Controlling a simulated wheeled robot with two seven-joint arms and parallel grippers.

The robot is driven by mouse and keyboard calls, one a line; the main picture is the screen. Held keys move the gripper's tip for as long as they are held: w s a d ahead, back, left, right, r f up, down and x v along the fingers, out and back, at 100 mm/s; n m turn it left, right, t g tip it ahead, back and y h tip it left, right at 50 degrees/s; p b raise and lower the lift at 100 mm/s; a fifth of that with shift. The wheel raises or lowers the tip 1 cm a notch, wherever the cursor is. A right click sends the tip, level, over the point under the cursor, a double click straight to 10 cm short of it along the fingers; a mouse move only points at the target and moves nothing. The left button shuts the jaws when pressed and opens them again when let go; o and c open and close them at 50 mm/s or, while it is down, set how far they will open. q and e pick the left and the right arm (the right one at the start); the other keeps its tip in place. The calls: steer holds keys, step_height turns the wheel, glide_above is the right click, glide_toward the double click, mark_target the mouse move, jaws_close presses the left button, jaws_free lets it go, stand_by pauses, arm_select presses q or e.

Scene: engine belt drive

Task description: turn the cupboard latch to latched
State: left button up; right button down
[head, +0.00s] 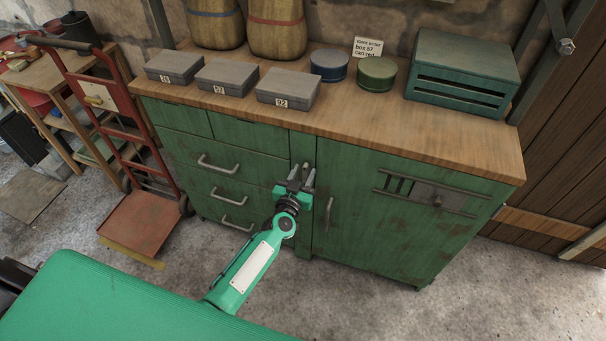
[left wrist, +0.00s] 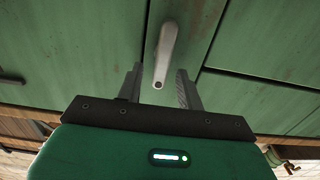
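The cupboard latch (left wrist: 165,52) is a grey lever on the green post between the cupboard's drawers and its door. In the left wrist view it runs nearly upright, with its rounded end between my fingers. My left gripper (left wrist: 160,88) is open, one finger on each side of the lever's end, with gaps showing on both sides. In the head view my left gripper (head: 301,178) is at the upper part of the cupboard front and largely hides the latch. The green cupboard (head: 375,245) has its door and drawers shut. My right gripper is not in view.
A bar door handle (head: 328,214) is just right of my gripper, and drawer handles (head: 216,164) are to its left. The wooden top (head: 430,134) overhangs above, holding grey boxes (head: 288,87), round tins (head: 376,73) and a green case (head: 461,72). A red hand truck (head: 140,220) stands left.

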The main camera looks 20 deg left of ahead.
arm_select(q)
jaws_close()
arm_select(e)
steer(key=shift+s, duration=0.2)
